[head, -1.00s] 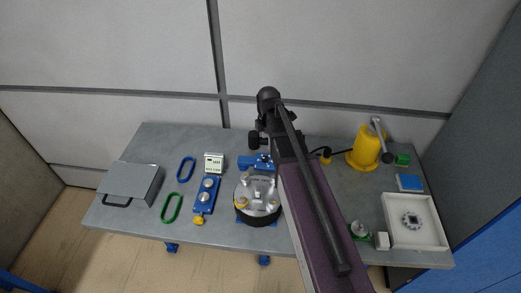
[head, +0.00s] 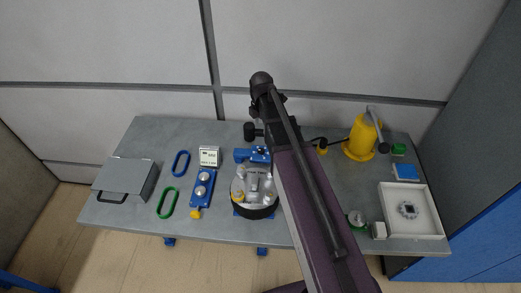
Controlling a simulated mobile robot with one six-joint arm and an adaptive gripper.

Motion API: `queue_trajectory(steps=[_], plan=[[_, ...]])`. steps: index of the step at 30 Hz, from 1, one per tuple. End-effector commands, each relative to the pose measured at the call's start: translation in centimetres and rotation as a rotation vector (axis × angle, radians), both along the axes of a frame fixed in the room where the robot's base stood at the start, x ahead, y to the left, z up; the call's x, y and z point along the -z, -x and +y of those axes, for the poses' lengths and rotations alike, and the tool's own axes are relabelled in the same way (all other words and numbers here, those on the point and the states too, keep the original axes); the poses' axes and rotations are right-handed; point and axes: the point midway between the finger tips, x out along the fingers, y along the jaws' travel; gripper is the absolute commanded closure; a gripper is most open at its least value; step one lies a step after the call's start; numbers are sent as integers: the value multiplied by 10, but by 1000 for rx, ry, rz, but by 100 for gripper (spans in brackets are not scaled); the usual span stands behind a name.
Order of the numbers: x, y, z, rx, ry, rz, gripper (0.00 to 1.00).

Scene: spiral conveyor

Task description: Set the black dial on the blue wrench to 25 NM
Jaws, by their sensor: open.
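I cannot make out a blue wrench with a black dial for certain. A blue part (head: 252,155) lies just behind the round silver-topped device (head: 254,186) in the middle of the table. It is too small to show any dial or scale, and its right end runs behind my arm. My arm reaches in from the lower right, and its dark wrist parts hang just behind the blue part. My gripper's fingers are not visible; my own arm covers that area.
Left are a grey box (head: 125,178), blue (head: 181,163) and green (head: 168,202) rings, a white meter (head: 209,156) and a blue block (head: 203,188) with silver knobs. Right are a yellow device (head: 361,140) with a lever and a white tray (head: 411,231).

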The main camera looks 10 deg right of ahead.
Motion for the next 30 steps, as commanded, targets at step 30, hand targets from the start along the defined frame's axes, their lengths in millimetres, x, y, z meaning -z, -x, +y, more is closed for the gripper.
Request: queue_trajectory(steps=[30], plan=[[77,0,2,-2,0,0,26]])
